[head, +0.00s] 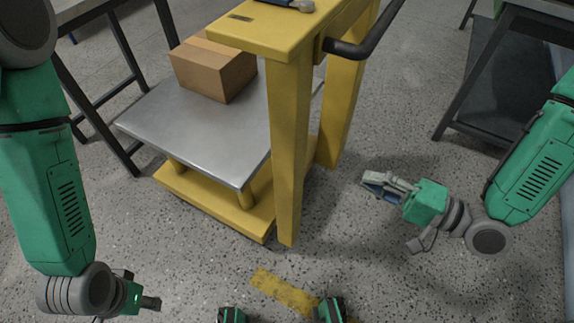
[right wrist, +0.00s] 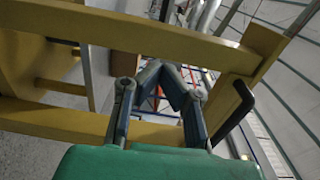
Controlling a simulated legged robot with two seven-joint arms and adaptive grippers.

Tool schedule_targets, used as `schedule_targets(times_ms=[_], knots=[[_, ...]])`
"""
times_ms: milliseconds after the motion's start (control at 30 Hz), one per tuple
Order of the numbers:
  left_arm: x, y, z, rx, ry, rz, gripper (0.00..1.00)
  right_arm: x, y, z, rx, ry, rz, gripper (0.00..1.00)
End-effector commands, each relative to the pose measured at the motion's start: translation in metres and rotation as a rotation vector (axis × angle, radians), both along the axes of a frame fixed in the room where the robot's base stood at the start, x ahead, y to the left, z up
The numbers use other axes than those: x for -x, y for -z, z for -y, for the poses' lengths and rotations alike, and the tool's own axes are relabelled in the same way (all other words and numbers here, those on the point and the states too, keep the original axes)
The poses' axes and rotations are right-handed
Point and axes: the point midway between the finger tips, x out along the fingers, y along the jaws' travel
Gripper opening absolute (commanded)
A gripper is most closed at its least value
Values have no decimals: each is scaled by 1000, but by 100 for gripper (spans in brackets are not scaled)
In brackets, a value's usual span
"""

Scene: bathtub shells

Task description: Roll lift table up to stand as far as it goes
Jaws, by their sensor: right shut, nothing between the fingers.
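The yellow lift table (head: 288,150) stands in the middle of the head view, with a bare grey metal platform (head: 190,135) carrying a brown cardboard box (head: 213,72). Its dark push handle (head: 365,42) sticks out to the right at the top; it also shows in the right wrist view (right wrist: 236,112). A dark-framed stand or table (head: 95,95) is at the upper left, close to the platform's far left side. My right gripper (head: 372,184) is shut and empty, right of the yellow posts and apart from the handle. My left gripper (head: 152,303) is low at the left, its fingers unclear.
A dark bench (head: 505,90) with a lower shelf stands at the upper right. A yellow floor strip (head: 285,292) lies in front of the lift table. A small tool (head: 300,5) lies on the yellow top. Speckled floor is clear between the lift table and the right bench.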

Motion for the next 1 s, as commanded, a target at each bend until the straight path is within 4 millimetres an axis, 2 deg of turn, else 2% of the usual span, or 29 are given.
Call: schedule_targets(times_ms=[133,267,500,700,1000], knots=[[-1,3,0,0,0,2,40,-5,-2,-5,-23,-7,2,0],[-1,8,0,0,0,2,40,-16,0,-22,-23,-8,3,0],[-1,20,0,0,1,2,40,-45,0,-67,-18,-9,4,0],[0,29,0,0,0,1,40,-65,-1,-99,-15,-8,4,0],[0,34,0,0,0,1,40,-77,-1,-112,-17,-4,1,0]])
